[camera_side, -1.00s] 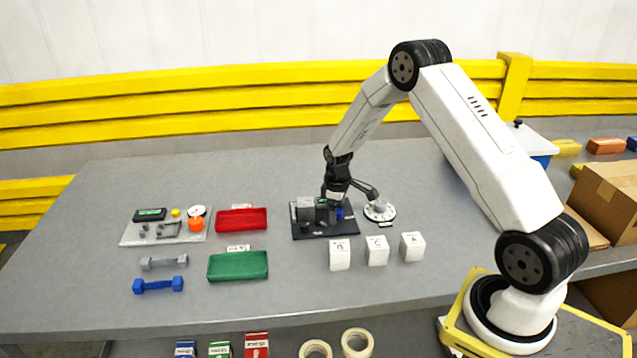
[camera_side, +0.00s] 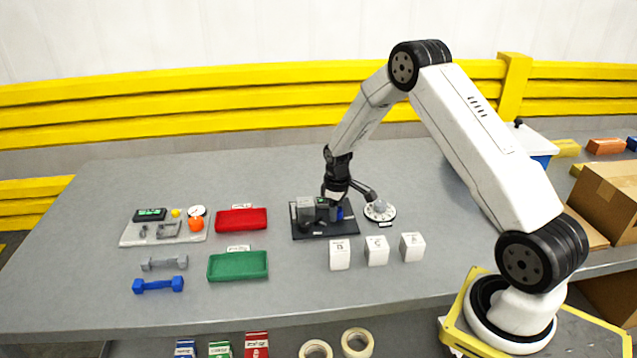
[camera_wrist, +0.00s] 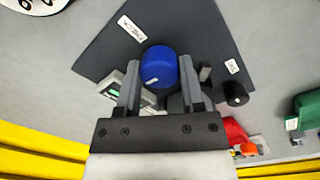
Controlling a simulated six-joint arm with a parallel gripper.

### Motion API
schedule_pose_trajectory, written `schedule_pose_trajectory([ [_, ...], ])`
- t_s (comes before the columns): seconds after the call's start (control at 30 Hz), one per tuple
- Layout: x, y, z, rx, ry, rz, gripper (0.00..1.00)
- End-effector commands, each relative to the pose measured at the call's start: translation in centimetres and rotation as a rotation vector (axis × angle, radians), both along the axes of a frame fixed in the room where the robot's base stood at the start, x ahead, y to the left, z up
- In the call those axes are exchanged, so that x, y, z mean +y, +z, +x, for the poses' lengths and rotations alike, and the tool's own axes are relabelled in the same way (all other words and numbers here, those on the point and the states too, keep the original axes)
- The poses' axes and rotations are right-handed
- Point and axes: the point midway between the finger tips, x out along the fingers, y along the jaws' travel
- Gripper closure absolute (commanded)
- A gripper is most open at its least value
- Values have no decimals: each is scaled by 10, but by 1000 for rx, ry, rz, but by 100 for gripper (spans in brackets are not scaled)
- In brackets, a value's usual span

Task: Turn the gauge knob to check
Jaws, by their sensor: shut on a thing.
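The blue gauge knob (camera_wrist: 158,67) sits on a dark gauge plate (camera_wrist: 125,28). In the wrist view a white line on the knob points toward the lower left. My gripper (camera_wrist: 159,80) has its two grey fingers on either side of the knob and is shut on it. In the side view my gripper (camera_side: 334,197) hangs over the dark plate (camera_side: 345,233), and a small part of the blue knob (camera_side: 340,213) shows beside it. A small unit with a green display (camera_wrist: 134,92) is partly hidden behind the left finger.
A round white dial (camera_side: 380,210) stands just right of the plate. Several white boxes (camera_side: 340,255) stand in front. A red tray (camera_side: 241,220) and a green tray (camera_side: 238,265) lie to the left, with dumbbells (camera_side: 158,285) beyond.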

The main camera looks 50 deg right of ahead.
Motion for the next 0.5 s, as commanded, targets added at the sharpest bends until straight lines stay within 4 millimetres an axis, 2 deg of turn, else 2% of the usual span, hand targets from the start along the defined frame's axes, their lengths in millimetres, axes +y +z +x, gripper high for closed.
schedule_pose_trajectory([
  [0.5, 0, 0, 1, 0, -427, -1, 100],
])
